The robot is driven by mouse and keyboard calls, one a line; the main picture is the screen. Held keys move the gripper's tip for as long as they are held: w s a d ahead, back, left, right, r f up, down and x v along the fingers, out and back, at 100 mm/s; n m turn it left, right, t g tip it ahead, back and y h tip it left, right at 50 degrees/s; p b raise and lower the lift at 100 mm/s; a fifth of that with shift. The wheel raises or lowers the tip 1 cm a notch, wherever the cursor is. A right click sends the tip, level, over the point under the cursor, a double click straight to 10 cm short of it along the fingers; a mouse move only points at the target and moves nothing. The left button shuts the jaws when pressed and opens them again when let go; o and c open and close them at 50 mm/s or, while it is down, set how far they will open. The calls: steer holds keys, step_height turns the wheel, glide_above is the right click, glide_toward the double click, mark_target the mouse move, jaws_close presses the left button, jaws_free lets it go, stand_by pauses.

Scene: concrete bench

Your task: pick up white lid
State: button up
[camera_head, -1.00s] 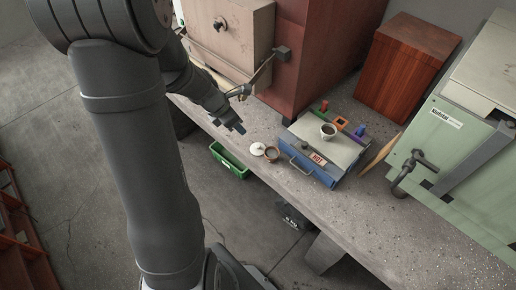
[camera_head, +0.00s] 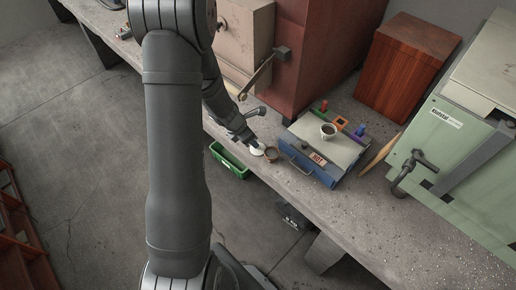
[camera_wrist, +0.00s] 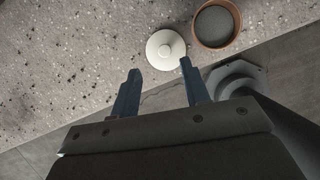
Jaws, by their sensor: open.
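The white lid (camera_wrist: 165,49) is a round disc with a small knob at its middle. It lies flat on the concrete bench near the front edge. In the head view the lid (camera_head: 257,150) is partly hidden by my gripper (camera_head: 250,139), which is just beside and above it. In the wrist view my gripper (camera_wrist: 158,86) is open and empty. Its two blue fingers point towards the lid, which appears just beyond the fingertips and between their lines. I cannot tell the exact height of the fingers above the bench.
A brown round pot (camera_wrist: 216,23) stands close to the right of the lid. A blue case (camera_head: 312,168) with a handle stands further right, bearing a cup (camera_head: 328,131). A green bin (camera_head: 229,161) is below the bench edge. The bench (camera_wrist: 70,60) left of the lid is clear.

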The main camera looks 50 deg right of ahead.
mark_target(260, 151)
steer(key=shift+s+x, duration=0.2)
steer(key=shift+x, duration=1.05)
steer(key=shift+s+x, duration=0.2)
steer(key=shift+x, duration=1.05)
jaws_close()
